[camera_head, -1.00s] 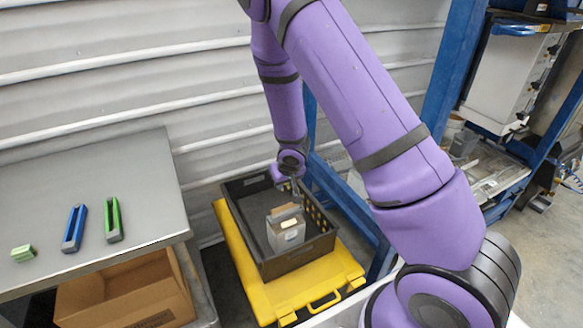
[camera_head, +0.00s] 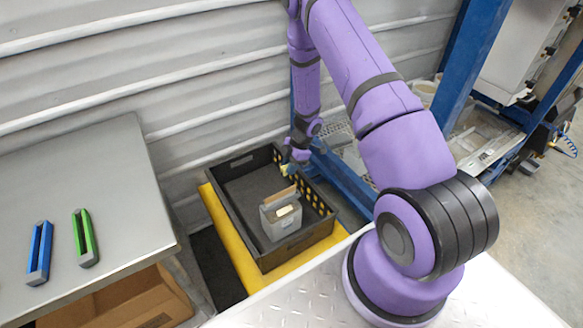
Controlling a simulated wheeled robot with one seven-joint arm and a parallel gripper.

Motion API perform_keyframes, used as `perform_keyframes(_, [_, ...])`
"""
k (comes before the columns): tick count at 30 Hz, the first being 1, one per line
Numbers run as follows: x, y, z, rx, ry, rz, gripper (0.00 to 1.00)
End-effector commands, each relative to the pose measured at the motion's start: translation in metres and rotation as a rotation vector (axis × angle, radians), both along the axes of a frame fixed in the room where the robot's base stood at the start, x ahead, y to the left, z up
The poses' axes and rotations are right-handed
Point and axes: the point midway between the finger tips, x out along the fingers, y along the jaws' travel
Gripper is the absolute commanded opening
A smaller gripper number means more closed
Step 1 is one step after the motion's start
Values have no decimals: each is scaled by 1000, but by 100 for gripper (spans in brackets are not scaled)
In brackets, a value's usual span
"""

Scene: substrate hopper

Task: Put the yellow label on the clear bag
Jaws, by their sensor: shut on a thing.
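The clear bag (camera_head: 279,226) stands upright in the dark crate (camera_head: 262,262), toward its near end. It looks greyish, with a brown top edge and a small cream patch on its upper front. My gripper (camera_head: 287,170) is over the far right part of the crate, beyond and above the bag and apart from it. A small yellow piece (camera_head: 284,169) shows at its fingertips; it appears to be the yellow label, held in the shut jaws. The fingers are too small to see in detail.
The crate sits on a yellow base (camera_head: 226,252). A grey table (camera_head: 110,190) at left holds a blue tool (camera_head: 39,253) and a green tool (camera_head: 84,238). A cardboard box (camera_head: 120,302) is below it. A blue frame (camera_head: 462,75) stands at right.

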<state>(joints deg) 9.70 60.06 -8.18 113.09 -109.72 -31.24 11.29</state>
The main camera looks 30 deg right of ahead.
Motion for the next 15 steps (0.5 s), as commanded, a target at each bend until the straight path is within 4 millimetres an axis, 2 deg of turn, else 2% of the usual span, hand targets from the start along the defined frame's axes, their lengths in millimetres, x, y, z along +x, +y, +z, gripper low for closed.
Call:
perform_keyframes(5, [-5,-5,-8,0,0,78,2])
perform_keyframes(15, [-5,-6,-27,-1,2,80,2])
